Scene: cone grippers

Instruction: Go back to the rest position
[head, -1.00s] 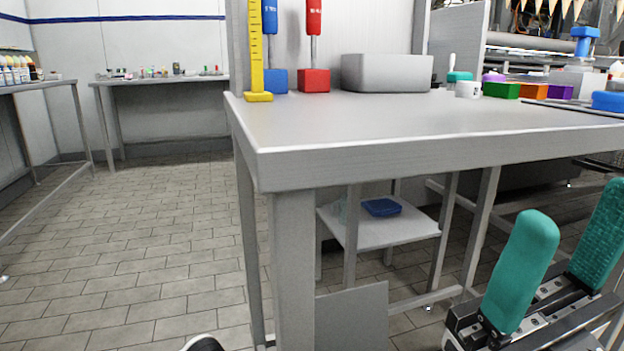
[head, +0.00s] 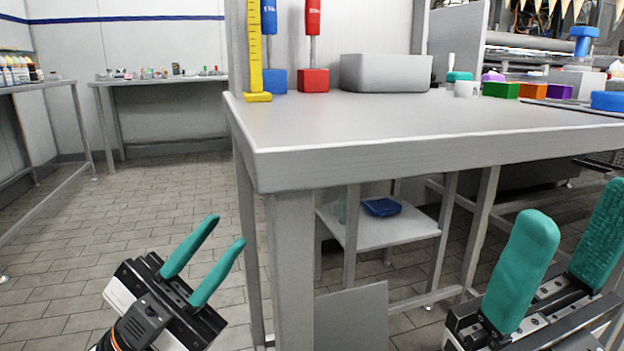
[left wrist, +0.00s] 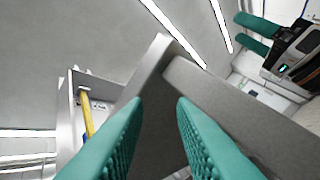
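My left gripper (head: 217,258) is in the lower left of the head view, over the floor and left of the table's front leg. Its two teal fingers are apart with nothing between them; they also show in the left wrist view (left wrist: 160,115). My right gripper (head: 570,265) is at the lower right of the head view, in front of the table. Its teal fingers stand apart with a clear gap and hold nothing. The right gripper also shows at the upper right of the left wrist view (left wrist: 262,35).
A grey table (head: 400,155) stands ahead between my grippers. On it are a yellow ruler post (head: 255,50), a grey bin (head: 387,73) and several coloured blocks. A lower shelf (head: 395,232) holds a blue item (head: 381,207). The tiled floor at left is open.

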